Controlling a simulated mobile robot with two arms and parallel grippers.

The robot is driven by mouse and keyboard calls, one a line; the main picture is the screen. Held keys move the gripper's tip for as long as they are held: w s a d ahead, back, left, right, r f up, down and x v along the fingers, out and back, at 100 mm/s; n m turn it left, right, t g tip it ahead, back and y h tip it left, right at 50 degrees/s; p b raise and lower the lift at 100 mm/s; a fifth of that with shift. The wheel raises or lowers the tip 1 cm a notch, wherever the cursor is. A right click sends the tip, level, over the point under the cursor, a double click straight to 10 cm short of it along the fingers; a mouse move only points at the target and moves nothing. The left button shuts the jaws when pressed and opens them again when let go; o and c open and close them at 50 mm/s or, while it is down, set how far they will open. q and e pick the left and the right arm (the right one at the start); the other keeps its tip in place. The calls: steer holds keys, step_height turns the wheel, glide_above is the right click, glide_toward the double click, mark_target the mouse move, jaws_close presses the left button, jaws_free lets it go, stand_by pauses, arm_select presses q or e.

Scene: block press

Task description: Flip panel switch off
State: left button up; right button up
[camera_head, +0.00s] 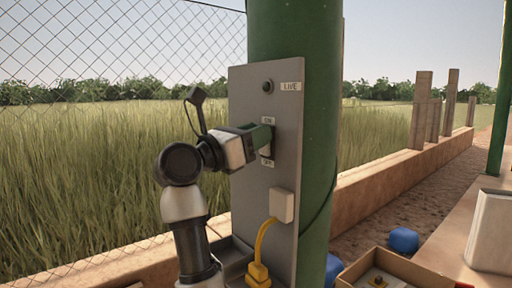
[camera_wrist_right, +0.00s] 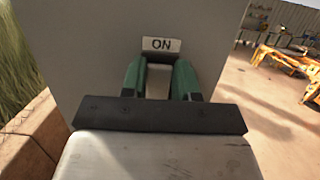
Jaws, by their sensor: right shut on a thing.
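A grey panel (camera_head: 252,200) stands upright on a green post, with an ON label (camera_head: 268,121) above an OFF label (camera_head: 267,162). My right gripper (camera_head: 268,137) is at the panel between the two labels, its green fingers pointing at the panel face. It is shut on the panel switch, which the fingers mostly hide; the lever's position cannot be told. In the right wrist view the fingers (camera_wrist_right: 160,78) sit just below the ON label (camera_wrist_right: 161,45). A round indicator (camera_head: 267,86) beside the LIVE label (camera_head: 290,86) looks dark. My left gripper is not in view.
A white outlet box (camera_head: 282,205) with a yellow plug and cord (camera_head: 259,262) sits low on the panel. A cardboard box (camera_head: 400,272) and blue objects (camera_head: 403,240) lie at lower right. The green post (camera_head: 318,130) stands behind the panel; a wire fence (camera_head: 110,60) is at left.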

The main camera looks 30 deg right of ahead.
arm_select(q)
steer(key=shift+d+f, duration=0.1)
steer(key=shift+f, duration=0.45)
arm_select(e)
steer(key=shift+h, duration=0.4)
steer(key=o, duration=0.9)
steer(key=shift+f, duration=0.1)
